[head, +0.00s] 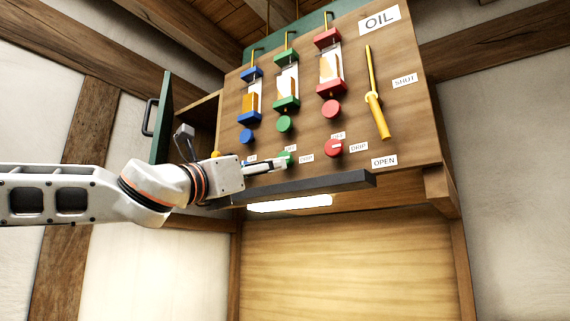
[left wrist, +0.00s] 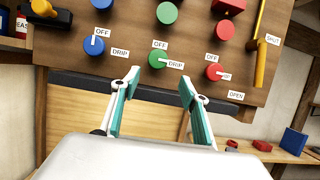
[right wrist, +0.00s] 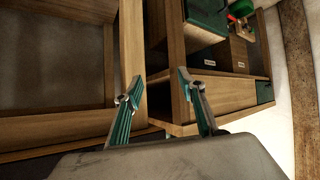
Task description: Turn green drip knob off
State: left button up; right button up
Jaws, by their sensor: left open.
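The green drip knob (left wrist: 158,58) is on the front of the wooden oil panel. Its white pointer is turned right toward the DRIP label (left wrist: 175,65); the OFF label (left wrist: 160,44) is above it. In the head view the green drip knob (head: 288,156) is partly hidden by my left gripper (head: 280,163). In the left wrist view my left gripper (left wrist: 159,78) is open and empty, its fingertips just below the knob, one toward each side. I cannot tell whether they touch it. My right gripper (right wrist: 158,86) is open and empty, away from the panel.
A blue knob (left wrist: 94,44) with its pointer up at OFF is left of the green one. A red knob (left wrist: 215,72) pointing at DRIP is right. A dark ledge (head: 330,184) runs below the panel. A yellow lever (head: 375,100) is at right. Wooden furniture (right wrist: 225,92) is near my right gripper.

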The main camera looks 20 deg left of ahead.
aim_at(287, 160)
pick_arm(q)
jog(key=p+x, duration=0.1)
jog(key=x, duration=0.1)
jog(key=p+x, duration=0.1)
jog(key=x, duration=0.2)
jog(key=r+x, duration=0.1)
jog(key=x, duration=0.1)
jog(key=shift+w+a+r+p, duration=0.1)
jog(key=shift+w+a+p, duration=0.1)
jog(key=shift+a+p, duration=0.15)
pick_arm(e)
jog(key=shift+s+d+f+g+h, duration=0.2)
jog(key=shift+s+d, duration=0.15)
jog(key=shift+d, duration=0.3)
jog(key=shift+s+d+f+g+h, duration=0.1)
jog(key=shift+s+d+f+h, duration=0.15)
jog(key=shift+d, duration=0.35)
jog(key=shift+r, duration=0.1)
pick_arm(q)
jog(key=c, duration=1.1)
pick_arm(e)
jog(key=shift+a+r, duration=0.1)
jog(key=shift+a, duration=0.15)
